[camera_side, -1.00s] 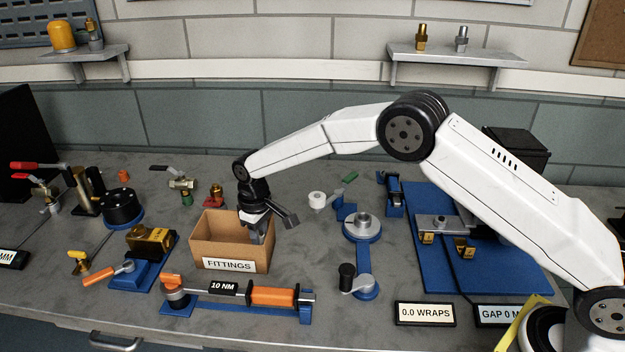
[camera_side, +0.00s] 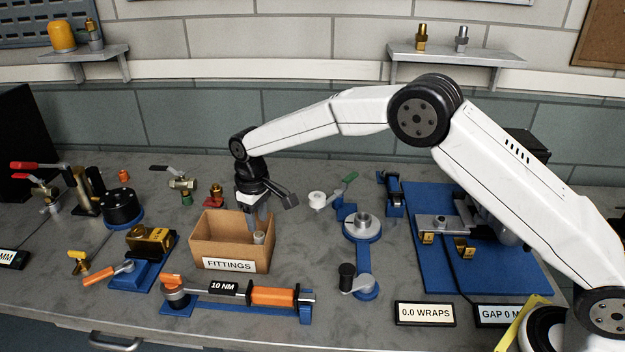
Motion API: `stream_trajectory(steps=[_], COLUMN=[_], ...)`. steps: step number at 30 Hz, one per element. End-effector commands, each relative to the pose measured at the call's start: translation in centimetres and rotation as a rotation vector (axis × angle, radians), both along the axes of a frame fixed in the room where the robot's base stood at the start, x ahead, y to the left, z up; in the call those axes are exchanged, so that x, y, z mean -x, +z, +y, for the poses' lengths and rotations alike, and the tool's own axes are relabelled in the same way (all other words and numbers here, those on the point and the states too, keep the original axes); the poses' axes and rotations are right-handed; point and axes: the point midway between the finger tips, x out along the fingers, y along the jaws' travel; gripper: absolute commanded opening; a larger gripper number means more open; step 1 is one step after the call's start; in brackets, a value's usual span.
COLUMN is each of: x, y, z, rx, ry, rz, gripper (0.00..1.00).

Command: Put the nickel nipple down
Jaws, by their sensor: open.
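The nickel nipple (camera_side: 259,238) is a small pale grey cylinder standing up inside the cardboard box labelled FITTINGS (camera_side: 215,250), near its right front corner. My gripper (camera_side: 257,220) is open above it, pointing down over the box, with its fingers just over the box's right side. The nipple looks clear of the fingers, though its lower part is hidden by the box's front wall.
A torque wrench marked 10 NM (camera_side: 270,297) lies in front of the box. A blue-based fixture (camera_side: 362,228) is to the right. Bare bench lies between box and fixture.

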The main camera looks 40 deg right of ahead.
Motion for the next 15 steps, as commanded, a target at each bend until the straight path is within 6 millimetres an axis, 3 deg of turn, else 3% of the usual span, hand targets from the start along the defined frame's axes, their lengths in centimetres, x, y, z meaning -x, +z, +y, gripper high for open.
stream_trajectory(steps=[6, 15], x=[-0.1, 0.0], y=[3.8, 6.9], z=[0.0, 0.0], rx=[-0.001, -0.001], ry=[0.000, 0.001], rz=[-0.003, -0.001], gripper=[0.44, 0.44])
